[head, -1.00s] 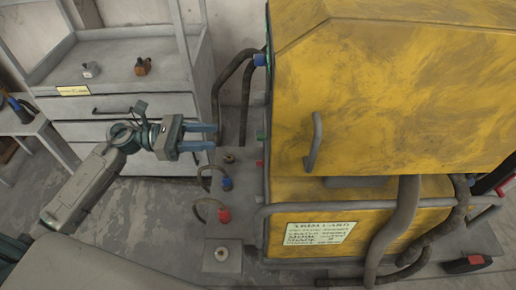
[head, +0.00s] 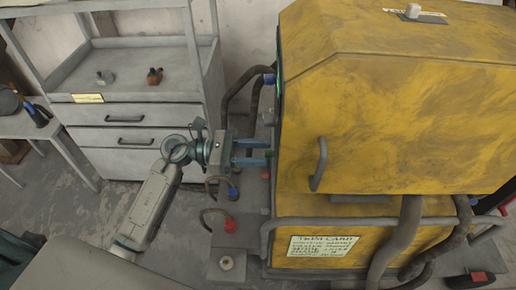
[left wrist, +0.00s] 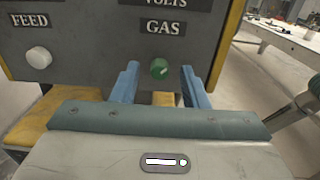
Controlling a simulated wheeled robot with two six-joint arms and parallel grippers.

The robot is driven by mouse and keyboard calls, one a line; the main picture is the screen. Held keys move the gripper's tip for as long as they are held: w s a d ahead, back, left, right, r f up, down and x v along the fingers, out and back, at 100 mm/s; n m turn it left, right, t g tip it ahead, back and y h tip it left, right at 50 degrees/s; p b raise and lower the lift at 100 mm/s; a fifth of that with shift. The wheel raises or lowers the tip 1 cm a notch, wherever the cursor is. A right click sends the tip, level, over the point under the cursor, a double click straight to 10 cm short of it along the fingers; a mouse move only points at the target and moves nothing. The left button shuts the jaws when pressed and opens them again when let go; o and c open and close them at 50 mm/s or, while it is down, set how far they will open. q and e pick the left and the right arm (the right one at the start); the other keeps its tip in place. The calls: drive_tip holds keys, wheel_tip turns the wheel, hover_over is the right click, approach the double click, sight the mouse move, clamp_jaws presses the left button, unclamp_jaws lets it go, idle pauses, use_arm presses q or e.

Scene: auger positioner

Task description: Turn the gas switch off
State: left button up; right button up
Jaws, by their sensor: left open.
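The gas switch is a small round green knob (left wrist: 159,68) under the GAS label on a dark panel in the left wrist view. My left gripper (head: 268,152) is open at the left side of the yellow machine (head: 400,130) in the head view. In the left wrist view its two blue fingers stand either side of the knob in the picture, with the knob in the gap. I cannot tell whether the fingertips reach around it or stop short. The head view does not show the panel's face. My right gripper is not in view.
A white FEED knob (left wrist: 38,59) sits left on the same panel. Hoses with a blue fitting (head: 233,193) and a red fitting (head: 230,225) lie below my left gripper. A grey drawer shelf (head: 130,115) stands behind on the left. A metal rail (head: 370,223) crosses the machine's front.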

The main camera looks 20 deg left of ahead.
use_arm(q)
drive_tip(key=shift+w+d, duration=0.15)
drive_tip(key=shift+d, duration=0.2)
clamp_jaws()
drive_tip(key=shift+n, duration=0.3)
drive_tip(key=shift+w+n+p, duration=0.1)
drive_tip(key=shift+n+p, duration=4.3)
drive_tip(key=shift+n, duration=4.3)
drive_tip(key=shift+f, duration=0.1)
